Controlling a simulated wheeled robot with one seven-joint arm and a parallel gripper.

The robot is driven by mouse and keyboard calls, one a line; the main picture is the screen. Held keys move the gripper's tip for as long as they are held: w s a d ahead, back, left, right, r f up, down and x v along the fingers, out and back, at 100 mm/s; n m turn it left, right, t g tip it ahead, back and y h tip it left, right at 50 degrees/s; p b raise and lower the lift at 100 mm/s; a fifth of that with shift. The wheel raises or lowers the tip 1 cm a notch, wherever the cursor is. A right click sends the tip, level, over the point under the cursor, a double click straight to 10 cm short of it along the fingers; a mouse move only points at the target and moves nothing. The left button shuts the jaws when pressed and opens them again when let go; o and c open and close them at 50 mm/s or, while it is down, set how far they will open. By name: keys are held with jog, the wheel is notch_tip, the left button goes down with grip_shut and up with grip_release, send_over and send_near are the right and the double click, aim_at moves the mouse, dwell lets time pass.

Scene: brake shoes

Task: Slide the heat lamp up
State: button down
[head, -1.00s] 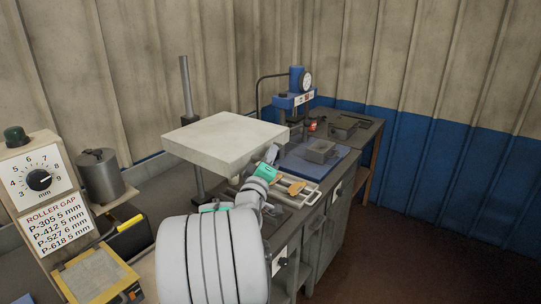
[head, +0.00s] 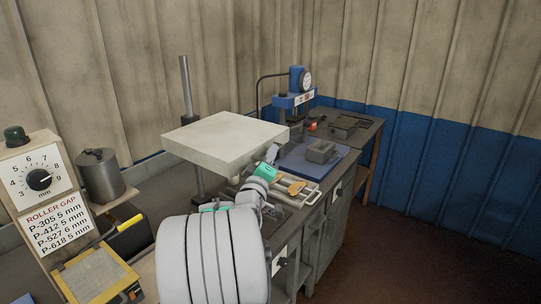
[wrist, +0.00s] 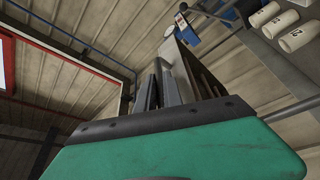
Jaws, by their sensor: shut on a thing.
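The heat lamp is a wide pale flat hood (head: 225,140) on a dark upright post (head: 185,85) in the head view. It hangs level above the bench, part way up the post. My gripper (head: 272,154) reaches up to the hood's front right edge and is shut on the heat lamp there. In the wrist view, my gripper's fingers (wrist: 160,88) are close together behind the green pad, with a pale grey surface just beyond.
A blue press with a dial (head: 297,95) and a grey block (head: 321,151) on a blue mat stand behind. A roller-gap dial box (head: 40,180) and a metal pot (head: 101,174) stand left.

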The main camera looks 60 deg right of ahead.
dwell(0.4)
notch_tip(320, 180, up, 13)
jog(key=p, duration=0.5)
jog(key=shift+f+p, duration=0.15)
jog(key=shift+p, duration=0.2)
jog(key=c, duration=1.9)
grip_release()
jog(key=shift+c, duration=0.2)
jog(key=shift+o, duration=0.9)
jog(key=shift+a+f, duration=0.1)
jog(key=shift+f, duration=0.05)
